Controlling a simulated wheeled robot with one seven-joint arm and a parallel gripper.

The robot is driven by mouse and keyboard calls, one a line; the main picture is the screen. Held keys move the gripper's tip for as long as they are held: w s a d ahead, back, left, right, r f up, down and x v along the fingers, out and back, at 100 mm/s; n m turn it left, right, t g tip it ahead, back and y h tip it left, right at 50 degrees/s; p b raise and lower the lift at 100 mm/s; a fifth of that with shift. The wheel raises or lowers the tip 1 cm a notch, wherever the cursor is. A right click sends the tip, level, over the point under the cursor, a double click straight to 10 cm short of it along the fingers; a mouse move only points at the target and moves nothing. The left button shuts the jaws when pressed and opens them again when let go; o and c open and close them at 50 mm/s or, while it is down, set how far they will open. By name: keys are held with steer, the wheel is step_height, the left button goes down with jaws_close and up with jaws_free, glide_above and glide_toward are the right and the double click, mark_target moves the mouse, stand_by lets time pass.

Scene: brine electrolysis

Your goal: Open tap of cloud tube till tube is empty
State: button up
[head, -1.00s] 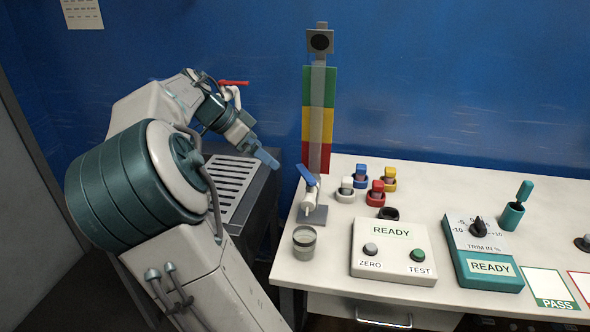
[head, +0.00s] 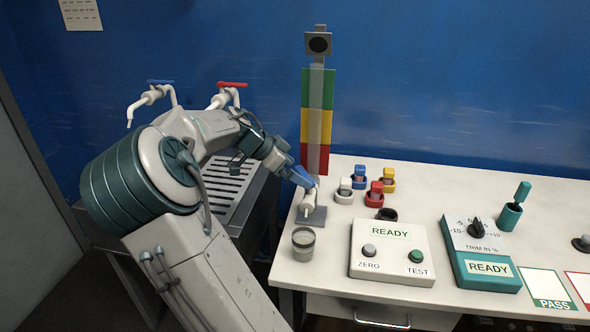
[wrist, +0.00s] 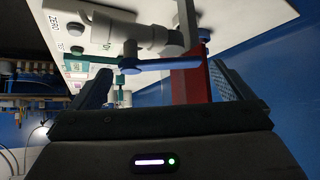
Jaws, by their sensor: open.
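The cloud tube (head: 316,118) stands upright at the table's left end before a green, yellow and red strip. I cannot tell its liquid level. Its tap (head: 308,203) is at the foot, with a pale body and spout. My gripper (head: 299,178) is open at the tap, its fingers overlapping the handle in the head view. In the wrist view the blue tap handle (wrist: 150,65) lies crosswise in front of my open gripper (wrist: 160,78), between the finger lines. Contact is not clear. A small glass cup (head: 303,244) stands in front of the tube's base.
Several coloured plugs (head: 375,190), a white READY box (head: 392,250) and a teal trim box (head: 485,262) stand to the right. A sink with a slatted drainer (head: 229,190) and blue and red water taps (head: 229,93) is behind my arm.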

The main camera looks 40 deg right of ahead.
steer(key=shift+d+f, duration=0.2)
steer(key=shift+f, duration=0.05)
steer(key=c, duration=1.1)
